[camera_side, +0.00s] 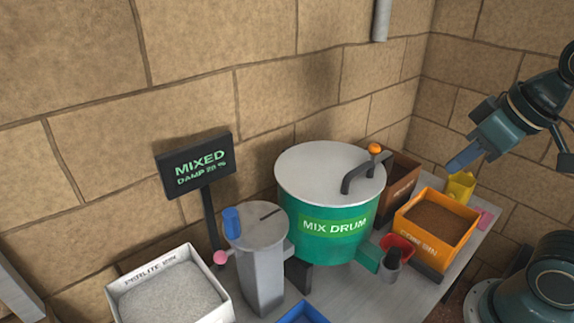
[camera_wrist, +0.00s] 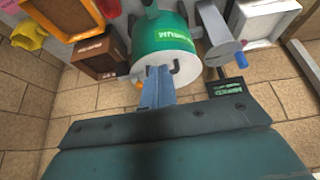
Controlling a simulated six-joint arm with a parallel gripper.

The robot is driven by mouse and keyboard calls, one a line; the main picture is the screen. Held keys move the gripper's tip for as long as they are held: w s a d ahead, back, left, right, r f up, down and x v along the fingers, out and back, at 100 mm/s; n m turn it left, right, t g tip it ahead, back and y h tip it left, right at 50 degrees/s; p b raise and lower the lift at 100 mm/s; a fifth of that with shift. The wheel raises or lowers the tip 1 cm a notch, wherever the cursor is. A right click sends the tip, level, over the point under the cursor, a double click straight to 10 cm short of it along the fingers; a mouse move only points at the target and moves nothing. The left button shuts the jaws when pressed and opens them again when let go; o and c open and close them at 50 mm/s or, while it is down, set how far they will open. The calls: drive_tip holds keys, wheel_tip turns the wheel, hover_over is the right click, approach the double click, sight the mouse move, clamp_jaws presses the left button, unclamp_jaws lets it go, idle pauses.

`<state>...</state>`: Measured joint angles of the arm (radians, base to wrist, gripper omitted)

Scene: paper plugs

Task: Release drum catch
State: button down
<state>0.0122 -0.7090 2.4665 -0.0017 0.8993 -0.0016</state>
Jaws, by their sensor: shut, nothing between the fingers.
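The green mix drum (camera_side: 322,245) stands mid-table with its pale round lid (camera_side: 318,172) on top. A dark bent handle (camera_side: 352,179) sits at the lid's right edge, with an orange knob (camera_side: 375,149) beside it. I cannot tell which part is the catch. My gripper (camera_side: 461,160) is shut and empty, in the air to the right of the drum and apart from it. In the wrist view the drum (camera_wrist: 160,35) is ahead; my blue fingers (camera_wrist: 158,85) overlap its lid in the picture and partly hide the handle. The orange knob (camera_wrist: 137,84) shows just left of them.
A sign reading MIXED (camera_side: 195,163) stands behind a grey post (camera_side: 258,260) with a blue knob. The white perlite bin (camera_side: 170,288) is front left. An orange bin (camera_side: 437,222), brown box (camera_side: 399,185), red cup (camera_side: 397,245) and yellow container (camera_side: 460,187) crowd the right.

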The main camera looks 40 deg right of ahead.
drive_tip(key=w+d+r+m, duration=0.1)
drive_tip(key=w+d+r, duration=0.1)
drive_tip(key=w, duration=0.4)
drive_tip(key=w+d+r, duration=0.1)
drive_tip(key=w+d, duration=0.1)
drive_tip(key=w, duration=0.4)
drive_tip(key=m+g, duration=0.1)
drive_tip(key=g, duration=0.1)
hover_over(380, 150)
drive_tip(key=w, duration=0.3)
drive_tip(key=f, duration=0.2)
drive_tip(key=shift+w+d+f+h, duration=0.2)
drive_tip(key=shift+w+h, duration=0.2)
drive_tip(key=shift+w, duration=0.15)
drive_tip(key=x, duration=1)
drive_tip(key=shift+w, duration=0.1)
drive_tip(key=shift+s+a+f, duration=0.15)
drive_tip(key=shift+s+a, duration=0.05)
drive_tip(key=shift+s, duration=0.75)
drive_tip(key=shift+s+a+f, duration=0.15)
drive_tip(key=shift+s+a, duration=0.05)
drive_tip(key=shift+s, duration=0.75)
